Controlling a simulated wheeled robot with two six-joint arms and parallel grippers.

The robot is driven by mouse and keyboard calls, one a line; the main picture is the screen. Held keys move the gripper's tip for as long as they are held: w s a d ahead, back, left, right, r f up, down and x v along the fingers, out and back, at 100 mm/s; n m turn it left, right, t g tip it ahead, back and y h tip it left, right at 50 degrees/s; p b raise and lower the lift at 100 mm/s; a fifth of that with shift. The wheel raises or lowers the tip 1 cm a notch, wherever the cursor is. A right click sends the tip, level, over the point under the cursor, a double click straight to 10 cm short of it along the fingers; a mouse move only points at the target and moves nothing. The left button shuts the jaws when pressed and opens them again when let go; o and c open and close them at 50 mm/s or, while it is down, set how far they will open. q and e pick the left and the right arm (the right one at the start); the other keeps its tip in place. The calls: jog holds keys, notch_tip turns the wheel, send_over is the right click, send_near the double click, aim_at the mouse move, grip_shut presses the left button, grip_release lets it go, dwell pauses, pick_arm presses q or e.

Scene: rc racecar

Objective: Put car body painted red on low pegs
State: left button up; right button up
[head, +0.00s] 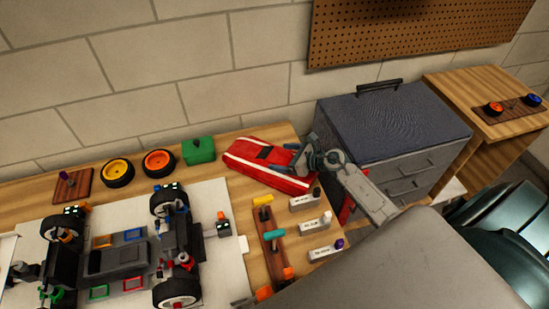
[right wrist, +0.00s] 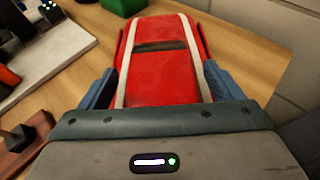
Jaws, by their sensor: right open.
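The red car body (head: 262,160), with white stripes and a dark window, lies on the wooden table near its back right corner. My right gripper (head: 305,160) is at the body's right end. In the right wrist view the body (right wrist: 163,75) lies between the two blue fingers of the right gripper (right wrist: 162,88), which are open on either side of it. The car chassis (head: 120,260) with black wheels stands on a white mat at the left. It has several upright pegs, partly hard to make out. My left gripper is not in view.
A green box (head: 199,151) and two wheels, yellow-rimmed (head: 118,172) and orange-rimmed (head: 159,163), stand along the back. A wooden tool rack (head: 270,245) and several small labelled blocks (head: 313,224) are in front of the body. A grey drawer cabinet (head: 390,135) stands right of the table.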

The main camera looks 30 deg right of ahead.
jog(key=shift+x, duration=1.25)
jog(key=c, duration=1.1)
notch_tip(320, 180, up, 10)
jog(key=shift+b, duration=0.4)
jog(key=s+a+r, duration=1.1)
jog(key=a+r, duration=0.2)
jog(key=a, duration=0.1)
jog(key=shift+s+m+h, duration=0.2)
jog(key=shift+m+h, duration=0.1)
jog(key=shift+m, duration=0.1)
jog(key=shift+f, duration=0.15)
